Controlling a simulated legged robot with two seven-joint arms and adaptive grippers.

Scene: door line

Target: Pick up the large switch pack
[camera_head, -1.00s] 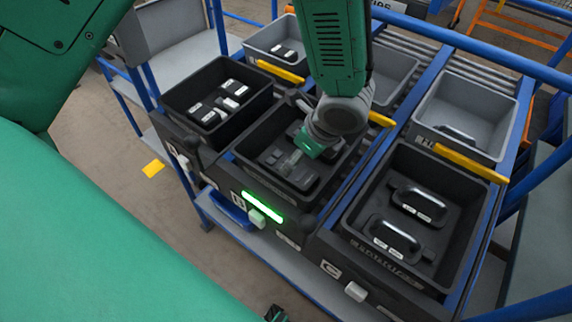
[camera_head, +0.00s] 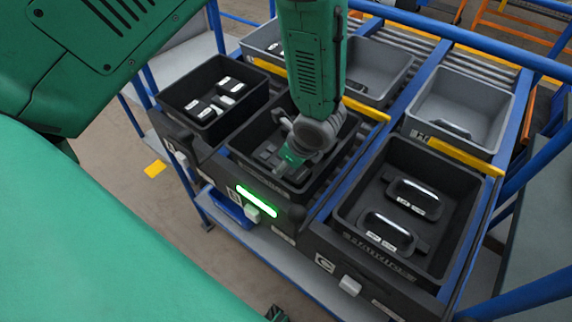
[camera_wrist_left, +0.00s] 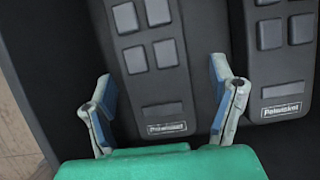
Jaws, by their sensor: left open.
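My left gripper (camera_head: 288,163) is down in the middle black bin (camera_head: 246,160), marked B, in the head view. In the left wrist view the left gripper (camera_wrist_left: 161,85) is open, with blue-padded fingers on either side of a dark grey switch pack (camera_wrist_left: 160,88) with square buttons and a label at its near end. A gap shows between the pack and each finger. A second similar pack (camera_wrist_left: 285,62) lies to the right, beyond the right finger. In the head view the packs are mostly hidden by my gripper. My right gripper is not seen.
A black bin (camera_head: 172,110) with small black and white items stands to the left. Bin C (camera_head: 350,215) with two black handled items stands to the right. Grey bins (camera_head: 470,90) stand behind yellow bars. A green light (camera_head: 258,201) glows on the front of B.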

